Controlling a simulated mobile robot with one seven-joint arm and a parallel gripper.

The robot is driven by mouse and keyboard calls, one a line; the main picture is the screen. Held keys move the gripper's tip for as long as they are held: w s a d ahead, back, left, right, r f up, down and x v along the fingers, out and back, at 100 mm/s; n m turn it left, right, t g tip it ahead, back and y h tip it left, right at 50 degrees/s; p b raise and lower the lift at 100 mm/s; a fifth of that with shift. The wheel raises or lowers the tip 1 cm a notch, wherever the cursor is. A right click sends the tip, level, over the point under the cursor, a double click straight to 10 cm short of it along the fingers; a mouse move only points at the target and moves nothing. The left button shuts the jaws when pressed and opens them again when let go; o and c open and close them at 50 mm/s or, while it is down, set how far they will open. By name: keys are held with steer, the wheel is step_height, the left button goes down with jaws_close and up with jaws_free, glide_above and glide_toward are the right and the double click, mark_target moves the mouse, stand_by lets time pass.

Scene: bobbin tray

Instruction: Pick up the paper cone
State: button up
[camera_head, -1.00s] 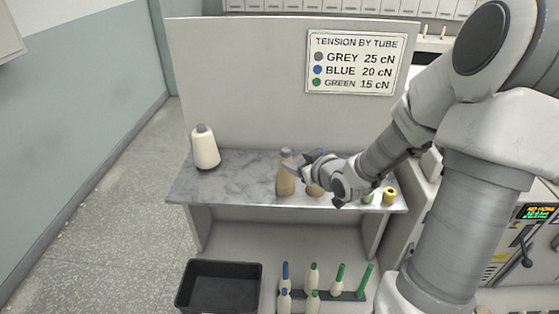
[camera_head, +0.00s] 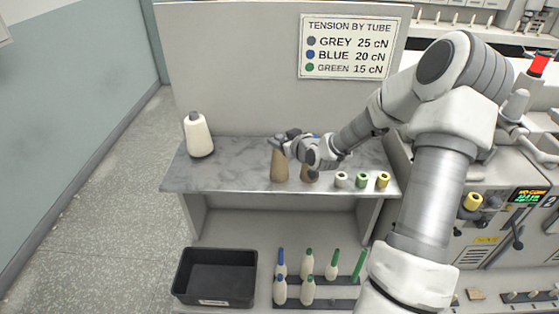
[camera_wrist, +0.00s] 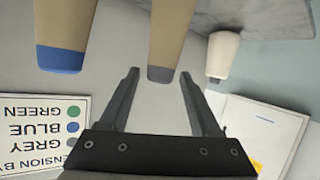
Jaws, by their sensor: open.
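A tan paper cone with a grey tip (camera_wrist: 172,35) stands on the grey bench top; in the head view this cone (camera_head: 279,165) is left of centre, its top partly covered by my gripper. A second tan cone with a blue tip (camera_wrist: 64,30) stands to its right in the head view, where this cone (camera_head: 309,175) is mostly hidden behind my gripper. My gripper (camera_head: 281,141) is open at the top of the grey-tipped cone. In the wrist view, whose picture is upside down, the grey tip shows between the fingertips of my gripper (camera_wrist: 160,74); contact is not visible.
A cream wound cone (camera_head: 198,136) stands at the bench's left. Small spools (camera_head: 362,180) sit at the right. The tension sign (camera_head: 346,47) is on the back panel. A black bin (camera_head: 215,276) and several bobbins on pegs (camera_head: 308,266) are below. The bench's left middle is clear.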

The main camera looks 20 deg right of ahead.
mark_target(279, 137)
steer(key=shift+d+p+x, duration=0.2)
steer(key=shift+p+x, duration=0.15)
steer(key=shift+x, duration=2.35)
steer(key=shift+f, duration=0.15)
steer(key=shift+c, duration=0.3)
jaws_close()
